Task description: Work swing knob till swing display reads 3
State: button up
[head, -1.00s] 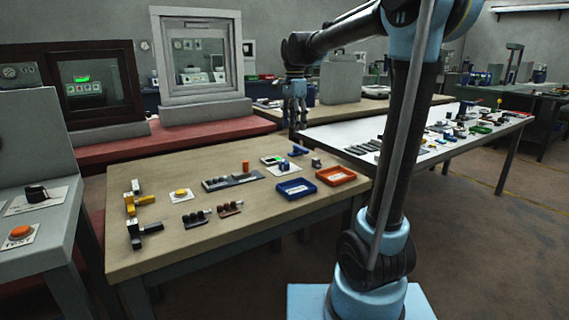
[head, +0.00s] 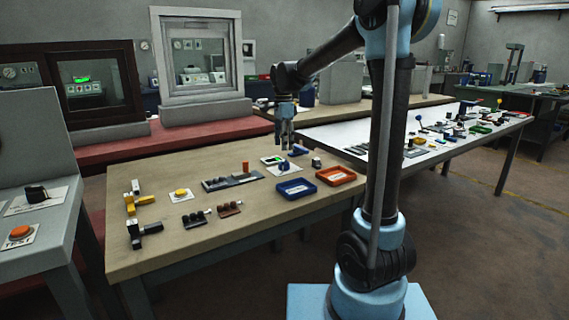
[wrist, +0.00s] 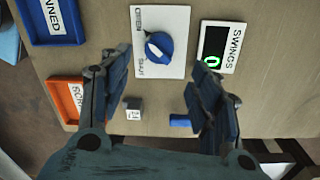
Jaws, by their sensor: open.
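The swing knob (wrist: 158,46) is a blue knob with a white line on a white plate. In the head view the knob (head: 284,167) is on the wooden table, below my gripper. The swing display (wrist: 213,47) is a dark panel beside the plate, with a green 0, marked SWINGS. It also shows in the head view (head: 272,160). My gripper (wrist: 160,64) is open and empty, its fingers spread on either side of the knob's near side in the wrist view. In the head view my gripper (head: 286,146) hangs above the table, apart from the knob.
A blue tray (head: 297,194) and an orange tray (head: 336,182) lie in front of the knob. A small pale block (wrist: 133,110) and a blue piece (wrist: 180,121) lie near the plate. An orange cylinder (head: 245,166) stands to the left. A windowed frame (head: 199,98) stands behind.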

aim_at(284, 160)
jog(key=f, duration=0.8)
jog(key=shift+s+f, duration=0.1)
jog(key=shift+s, duration=0.1)
jog(key=c, duration=1)
